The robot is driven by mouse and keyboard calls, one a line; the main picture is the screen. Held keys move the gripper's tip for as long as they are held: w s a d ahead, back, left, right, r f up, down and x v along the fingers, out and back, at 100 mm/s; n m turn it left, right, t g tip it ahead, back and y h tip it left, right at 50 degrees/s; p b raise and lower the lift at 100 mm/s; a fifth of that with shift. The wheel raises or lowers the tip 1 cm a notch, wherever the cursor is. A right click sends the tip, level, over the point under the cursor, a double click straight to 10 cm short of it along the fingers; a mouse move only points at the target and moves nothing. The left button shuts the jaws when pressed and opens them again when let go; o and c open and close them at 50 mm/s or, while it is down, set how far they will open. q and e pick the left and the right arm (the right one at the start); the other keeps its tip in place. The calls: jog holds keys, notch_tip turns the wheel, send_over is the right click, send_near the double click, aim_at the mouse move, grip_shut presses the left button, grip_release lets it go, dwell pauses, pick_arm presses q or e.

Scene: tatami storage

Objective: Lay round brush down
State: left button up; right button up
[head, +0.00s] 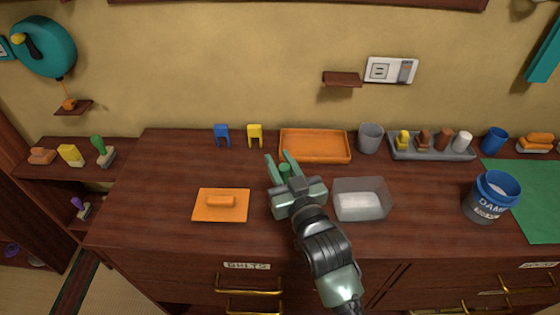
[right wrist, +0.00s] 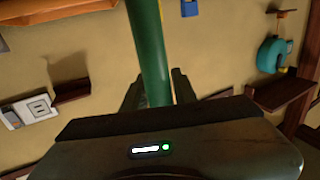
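The round brush shows as a green upright handle (right wrist: 150,45) between the fingers of my right gripper (right wrist: 157,88) in the right wrist view. Both fingers appear to touch its sides. In the head view the green handle top (head: 284,169) shows between the fingers of the right gripper (head: 282,160), over the middle of the wooden cabinet top. The brush's lower end is hidden, so I cannot tell whether it touches the top. My left gripper is in neither view.
An orange plate with a block-like grip (head: 208,213) lies left of the gripper. A clear bin (head: 381,187) with a white block stands right. Behind are an orange tray (head: 315,158), a grey cup (head: 370,138) and blue and yellow clips. A labelled tub (head: 486,208) stands far right.

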jog(key=shift+o, duration=0.5)
jog(key=shift+w, duration=0.1)
jog(key=b+v, duration=0.1)
jog(key=v, duration=1.1)
jog(key=shift+r+b, duration=0.15)
jog(key=shift+b, duration=0.15)
jog(key=shift+d, duration=0.1)
